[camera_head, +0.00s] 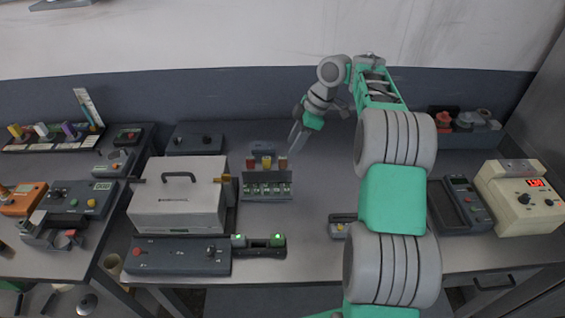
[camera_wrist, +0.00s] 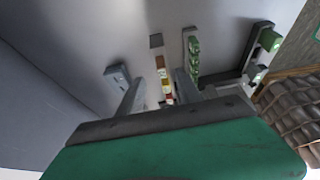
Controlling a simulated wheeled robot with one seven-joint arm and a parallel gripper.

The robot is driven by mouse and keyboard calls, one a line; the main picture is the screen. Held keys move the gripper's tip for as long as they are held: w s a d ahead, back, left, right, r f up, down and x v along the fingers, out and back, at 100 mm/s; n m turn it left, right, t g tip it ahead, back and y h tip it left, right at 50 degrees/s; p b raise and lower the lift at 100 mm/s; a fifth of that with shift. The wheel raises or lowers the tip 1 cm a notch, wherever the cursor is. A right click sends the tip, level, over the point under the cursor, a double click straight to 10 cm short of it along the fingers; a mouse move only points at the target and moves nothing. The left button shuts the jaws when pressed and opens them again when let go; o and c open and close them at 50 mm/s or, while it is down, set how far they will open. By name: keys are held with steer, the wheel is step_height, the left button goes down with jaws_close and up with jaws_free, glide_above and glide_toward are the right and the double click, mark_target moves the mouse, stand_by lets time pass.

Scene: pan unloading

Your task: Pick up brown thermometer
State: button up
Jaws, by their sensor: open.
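A small rack (camera_head: 266,186) stands on the bench in the head view, with several small colored tops in a row along its back. One top at the right end looks reddish brown (camera_head: 283,163) and may be the brown thermometer; it is too small to be sure. In the wrist view a brown piece (camera_wrist: 160,62) shows in a row with yellow and red ones, beyond and between the fingers. My gripper (camera_head: 297,140) is open and empty, above the bench just behind and right of the rack. Its two fingers also show in the wrist view (camera_wrist: 168,97).
A white box with a handle (camera_head: 178,205) stands left of the rack. A device with green lights (camera_head: 258,246) lies in front. A dark meter (camera_head: 461,204) and a beige instrument (camera_head: 520,197) stand at the right.

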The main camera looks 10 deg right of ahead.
mark_target(283, 157)
steer(key=x, duration=0.3)
steer(key=a+x, duration=0.1)
steer(key=x, duration=0.3)
steer(key=shift+r+b, duration=0.1)
steer(key=shift+b, duration=0.25)
jaws_close()
